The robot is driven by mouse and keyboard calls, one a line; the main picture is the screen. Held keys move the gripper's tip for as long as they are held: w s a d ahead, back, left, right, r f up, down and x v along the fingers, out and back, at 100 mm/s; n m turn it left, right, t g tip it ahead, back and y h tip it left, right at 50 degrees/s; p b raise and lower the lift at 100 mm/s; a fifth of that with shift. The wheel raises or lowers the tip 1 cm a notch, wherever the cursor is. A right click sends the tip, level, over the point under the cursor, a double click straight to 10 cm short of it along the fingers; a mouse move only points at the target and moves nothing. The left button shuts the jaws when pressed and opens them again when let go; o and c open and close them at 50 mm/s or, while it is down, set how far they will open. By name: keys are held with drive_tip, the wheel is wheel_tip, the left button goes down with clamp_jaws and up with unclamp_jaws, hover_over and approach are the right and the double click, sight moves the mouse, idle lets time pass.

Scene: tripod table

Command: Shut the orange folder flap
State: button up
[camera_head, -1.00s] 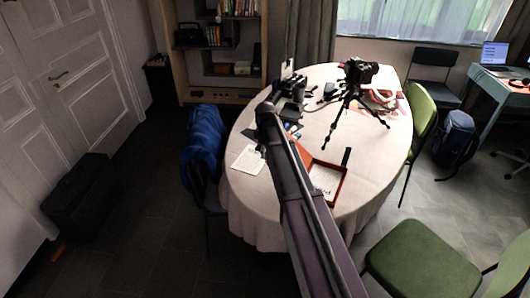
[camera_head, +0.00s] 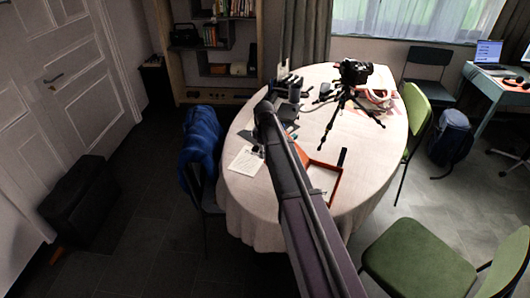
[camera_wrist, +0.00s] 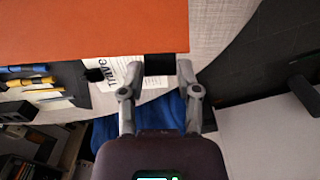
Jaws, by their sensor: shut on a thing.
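The orange folder (camera_head: 335,193) lies open on the round table, with a pale sheet inside, partly behind my arm. In the wrist view its orange flap (camera_wrist: 95,28) fills the upper left as a broad flat panel. A black tab (camera_wrist: 160,64) sits at the flap's lower edge. My gripper (camera_wrist: 159,70) has its two fingers on either side of this tab and is shut on it. In the head view my arm hides most of the flap, and I cannot make out the fingertips.
A camera on a tripod (camera_head: 345,108) stands behind the folder on the white-clothed table (camera_head: 375,165). A printed sheet (camera_head: 246,160) and pens (camera_wrist: 30,82) lie nearby. A chair with a blue jacket (camera_head: 203,145) is at the left; green chairs (camera_head: 418,262) stand at the right.

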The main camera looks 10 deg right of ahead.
drive_tip(key=shift+s+d+r+p, duration=0.35)
drive_tip(key=shift+d+r+p, duration=0.05)
drive_tip(key=shift+r+p, duration=0.1)
drive_tip(key=shift+s+d+r+p, duration=0.3)
drive_tip(key=shift+d+r+p, duration=0.1)
drive_tip(key=shift+r, duration=0.1)
drive_tip(key=shift+s+d+r, duration=0.1)
idle(0.3)
drive_tip(key=shift+s+d+r+p, duration=0.55)
drive_tip(key=shift+d+r+p, duration=0.05)
drive_tip(key=shift+d+p, duration=0.1)
drive_tip(key=shift+s+d+r, duration=0.1)
drive_tip(key=shift+s+d, duration=0.1)
idle(0.4)
drive_tip(key=shift+s+d+r+p, duration=0.6)
drive_tip(key=shift+s+d+p, duration=0.15)
drive_tip(key=shift+d, duration=0.15)
drive_tip(key=shift+s+d, duration=0.1)
idle(0.4)
